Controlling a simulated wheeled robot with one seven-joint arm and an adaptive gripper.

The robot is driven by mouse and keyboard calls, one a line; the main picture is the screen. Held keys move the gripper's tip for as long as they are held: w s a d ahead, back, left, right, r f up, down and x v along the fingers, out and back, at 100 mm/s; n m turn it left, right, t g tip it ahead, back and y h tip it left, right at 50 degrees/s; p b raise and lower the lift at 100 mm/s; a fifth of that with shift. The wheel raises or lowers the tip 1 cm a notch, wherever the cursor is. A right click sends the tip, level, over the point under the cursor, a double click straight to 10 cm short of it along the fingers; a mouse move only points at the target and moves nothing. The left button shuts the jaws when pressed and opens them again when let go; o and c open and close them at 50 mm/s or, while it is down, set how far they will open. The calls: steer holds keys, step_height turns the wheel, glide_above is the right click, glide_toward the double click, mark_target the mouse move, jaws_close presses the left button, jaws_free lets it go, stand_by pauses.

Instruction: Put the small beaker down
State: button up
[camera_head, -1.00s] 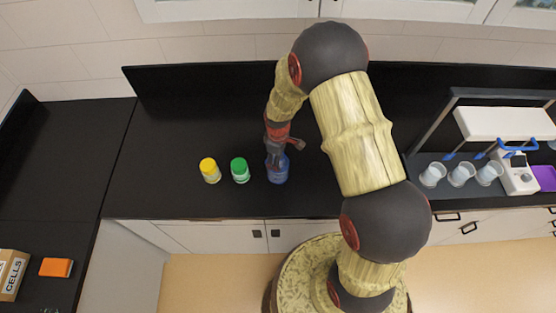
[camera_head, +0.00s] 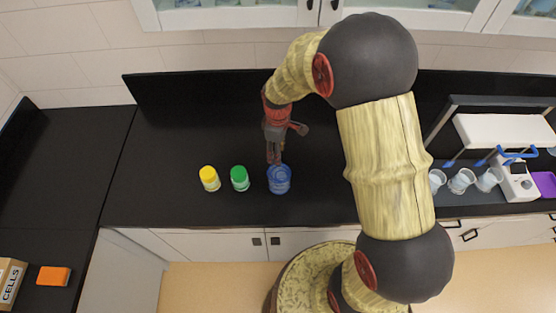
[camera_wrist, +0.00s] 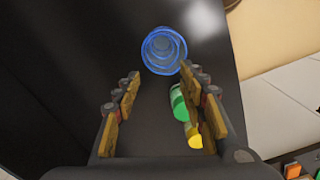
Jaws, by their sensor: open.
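The small blue beaker (camera_head: 279,180) stands upright on the black counter, to the right of two capped containers. My gripper (camera_head: 274,158) is just behind it in the head view and holds nothing. In the wrist view the beaker (camera_wrist: 164,51) lies beyond the fingertips, apart from them. The two fingers of my gripper (camera_wrist: 165,85) are spread wide with empty space between them.
A green-capped container (camera_head: 240,179) and a yellow-capped one (camera_head: 209,179) stand left of the beaker. Several clear beakers (camera_head: 462,181) stand by a white device (camera_head: 517,178) at the right. An orange block (camera_head: 54,276) lies lower left. Counter left of the containers is clear.

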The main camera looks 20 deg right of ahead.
steer(key=s+r+m+t, duration=0.15)
steer(key=s+r, duration=0.25)
steer(key=r, duration=0.6)
steer(key=s+r+m+t, duration=0.1)
steer(key=s+r+m, duration=0.25)
steer(key=r, duration=0.65)
steer(key=s+r+m+t, duration=0.1)
steer(key=s+r+m, duration=0.1)
steer(key=s+r, duration=0.2)
steer(key=s+r+m+t, duration=0.2)
steer(key=s+r+m, duration=0.1)
steer(key=s, duration=0.7)
steer(key=shift+v, duration=0.85)
steer(key=shift+w, duration=0.2)
step_height(320, 180, down, 20)
steer(key=b, duration=2)
steer(key=shift+r, duration=0.2)
